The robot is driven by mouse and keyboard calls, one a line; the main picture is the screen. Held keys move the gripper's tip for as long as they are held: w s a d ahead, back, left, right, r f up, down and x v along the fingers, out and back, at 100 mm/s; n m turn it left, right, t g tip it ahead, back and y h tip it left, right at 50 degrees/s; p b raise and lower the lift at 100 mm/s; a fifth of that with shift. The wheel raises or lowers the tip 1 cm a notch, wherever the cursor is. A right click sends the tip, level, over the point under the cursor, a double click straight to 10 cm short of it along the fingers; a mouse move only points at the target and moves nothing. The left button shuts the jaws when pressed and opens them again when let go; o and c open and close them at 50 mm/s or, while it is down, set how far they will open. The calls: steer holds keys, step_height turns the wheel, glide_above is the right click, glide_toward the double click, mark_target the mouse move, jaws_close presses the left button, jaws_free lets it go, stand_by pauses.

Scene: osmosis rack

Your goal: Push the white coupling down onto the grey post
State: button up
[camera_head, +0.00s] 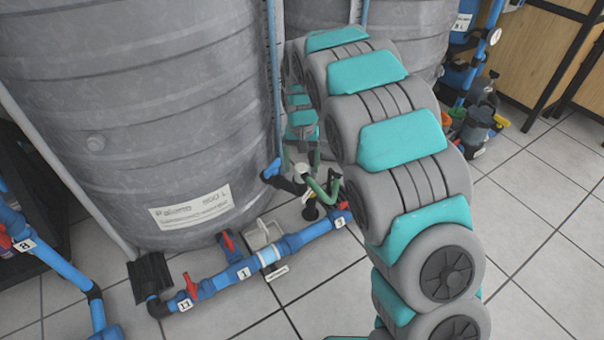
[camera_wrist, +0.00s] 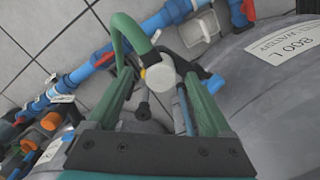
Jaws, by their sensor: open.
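My gripper (camera_wrist: 156,82) is open, with its green fingers on either side of a white round piece that looks like the coupling (camera_wrist: 161,75). I cannot tell whether the fingers touch it. A dark grey part, perhaps the post (camera_wrist: 143,110), shows below it in the wrist view, partly hidden; I cannot tell whether the coupling sits on it. In the head view my gripper (camera_head: 321,187) is low beside the big grey tank, and a small pale piece, perhaps the coupling (camera_head: 303,169), shows by the fingers. A black upright fitting (camera_head: 310,212) stands under them.
A large grey tank (camera_head: 130,120) stands close on the left, with a thin upright pipe along its side. A blue pipe (camera_head: 315,236) with red valve handles runs along the floor in front. A blue and black elbow (camera_head: 277,174) is near the fingers.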

mark_target(301, 167)
step_height(301, 167, down, 3)
steer(key=shift+a+f, duration=0.1)
stand_by(0.3)
jaws_close()
stand_by(0.5)
steer(key=shift+r, duration=1.65)
steer(key=shift+s+r, duration=0.2)
steer(key=shift+s, duration=0.05)
steer(key=s+d+r+p, duration=0.1)
steer(key=s+d, duration=0.1)
steer(key=s, duration=1.3)
steer(key=shift+s+r, duration=0.15)
steer(key=shift+s, duration=0.1)
